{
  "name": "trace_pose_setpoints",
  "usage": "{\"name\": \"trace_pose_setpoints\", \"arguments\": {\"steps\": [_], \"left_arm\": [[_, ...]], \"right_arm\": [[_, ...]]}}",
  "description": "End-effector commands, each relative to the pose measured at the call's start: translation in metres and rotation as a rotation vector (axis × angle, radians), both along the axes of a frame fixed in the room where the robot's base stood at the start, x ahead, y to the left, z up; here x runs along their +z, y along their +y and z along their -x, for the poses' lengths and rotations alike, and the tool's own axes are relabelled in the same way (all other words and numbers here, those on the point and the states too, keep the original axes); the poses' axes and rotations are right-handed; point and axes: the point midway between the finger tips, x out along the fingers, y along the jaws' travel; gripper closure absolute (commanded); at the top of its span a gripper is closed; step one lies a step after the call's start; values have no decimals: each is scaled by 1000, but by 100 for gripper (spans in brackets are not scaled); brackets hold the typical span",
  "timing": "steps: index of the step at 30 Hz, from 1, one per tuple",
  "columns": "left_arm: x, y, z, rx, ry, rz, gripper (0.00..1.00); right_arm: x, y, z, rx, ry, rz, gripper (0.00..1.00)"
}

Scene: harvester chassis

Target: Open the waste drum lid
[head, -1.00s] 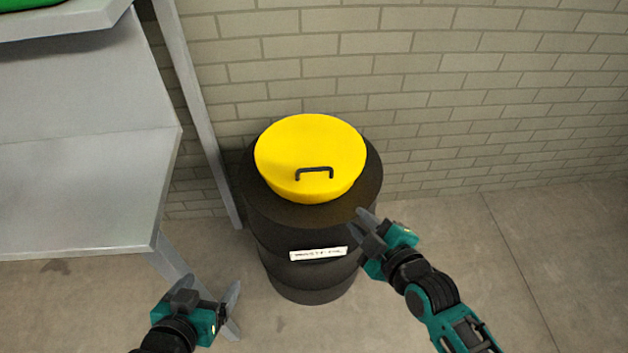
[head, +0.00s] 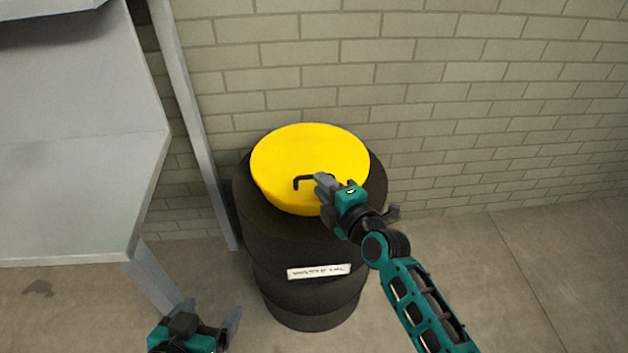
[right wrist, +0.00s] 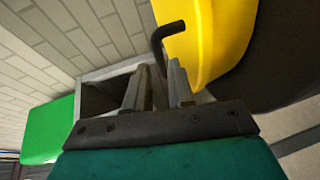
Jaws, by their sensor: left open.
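The black waste drum (head: 295,240) stands upright with a yellow lid (head: 285,158) seated on top. A thin dark handle (head: 302,180) rises from the lid and also shows in the right wrist view (right wrist: 172,31). My right gripper (head: 320,183) is at the right end of the handle. In the right wrist view its fingers (right wrist: 160,75) are close together with the handle's bar between their tips, apparently shut on it. The right part of the handle is hidden in the head view. My left gripper (head: 208,312) is open and empty, low at the left, apart from the drum.
A grey metal table (head: 80,180) stands left of the drum, its leg (head: 155,280) near my left gripper. A brick wall (head: 450,100) is close behind the drum. The floor (head: 530,270) at the right is clear. A green object (right wrist: 45,130) shows in the right wrist view.

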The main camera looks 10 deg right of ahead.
Motion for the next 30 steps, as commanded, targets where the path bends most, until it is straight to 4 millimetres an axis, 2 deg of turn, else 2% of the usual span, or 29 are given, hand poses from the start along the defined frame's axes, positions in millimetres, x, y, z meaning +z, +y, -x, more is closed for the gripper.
{"name": "trace_pose_setpoints", "arguments": {"steps": [3, 9, 20, 27, 30], "left_arm": [[-11, 0, 2, 0, 5, 0, 16], [-16, 0, 3, 1, 8, 0, 16], [-16, -1, 2, 7, 7, 7, 16], [-16, -1, 2, 7, 7, 7, 16], [-16, -1, 2, 7, 7, 7, 16]], "right_arm": [[-5, 9, -21, -1, -1, -3, 77], [-8, 16, -38, -1, 0, -1, 77], [-8, 17, -42, -1, 1, 0, 77], [-9, 17, -42, -1, 1, 0, 99], [-9, 17, -42, -1, 1, 0, 100]]}}
